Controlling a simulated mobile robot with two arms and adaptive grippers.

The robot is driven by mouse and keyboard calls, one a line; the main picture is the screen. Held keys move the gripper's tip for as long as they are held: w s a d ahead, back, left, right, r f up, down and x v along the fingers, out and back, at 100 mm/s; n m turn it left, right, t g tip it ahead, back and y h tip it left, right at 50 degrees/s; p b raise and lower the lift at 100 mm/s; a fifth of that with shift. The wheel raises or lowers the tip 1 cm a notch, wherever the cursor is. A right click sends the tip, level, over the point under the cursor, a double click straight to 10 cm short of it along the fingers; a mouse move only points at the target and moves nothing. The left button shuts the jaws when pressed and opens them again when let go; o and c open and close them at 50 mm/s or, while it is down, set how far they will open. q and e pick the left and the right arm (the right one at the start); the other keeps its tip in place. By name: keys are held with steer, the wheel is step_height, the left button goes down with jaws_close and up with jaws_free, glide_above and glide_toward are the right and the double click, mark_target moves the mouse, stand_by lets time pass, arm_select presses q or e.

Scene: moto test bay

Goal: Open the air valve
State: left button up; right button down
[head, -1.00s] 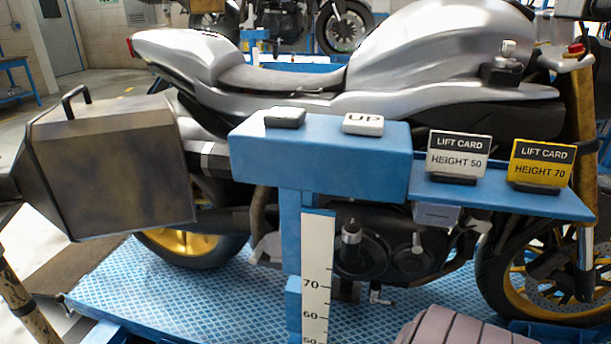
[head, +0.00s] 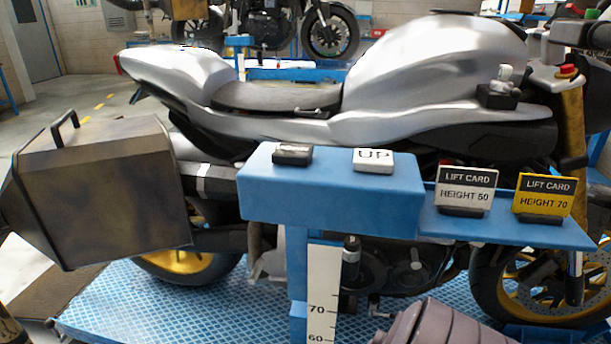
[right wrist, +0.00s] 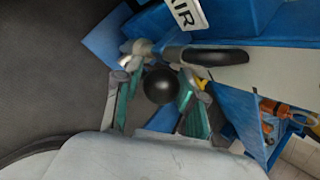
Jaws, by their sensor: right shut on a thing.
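In the right wrist view, my right gripper (right wrist: 155,108) has its teal-padded fingers on either side of a round black knob (right wrist: 160,85) and is shut on it. Small gaps seem to show beside the knob, and the contact is hard to make out. A white label reading "IR" (right wrist: 186,14), its start cut off, is on a blue surface above. The head view shows no valve. My left gripper is not in view.
In the head view, a blue control box (head: 330,200) has an UP button (head: 374,160). Cards for height 50 (head: 466,190) and height 70 (head: 545,195) stand on a blue shelf. A silver motorcycle (head: 430,75) stands behind. A brown-grey case (head: 110,200) is at the left.

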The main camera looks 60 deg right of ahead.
steer(key=shift+d+g, duration=0.3)
steer(key=shift+d, duration=0.05)
steer(key=shift+s, duration=0.1)
stand_by(0.3)
steer(key=c, duration=0.7)
jaws_free()
steer(key=shift+c, duration=0.2)
steer(key=shift+a, duration=0.15)
steer(key=shift+w+a+r, duration=0.1)
steer(key=shift+w+a, duration=0.15)
steer(key=shift+a+r, duration=0.35)
steer(key=v, duration=1)
steer(key=shift+s+r, duration=0.2)
steer(key=shift+r, duration=0.15)
steer(key=shift+a, duration=0.15)
steer(key=shift+c, duration=0.3)
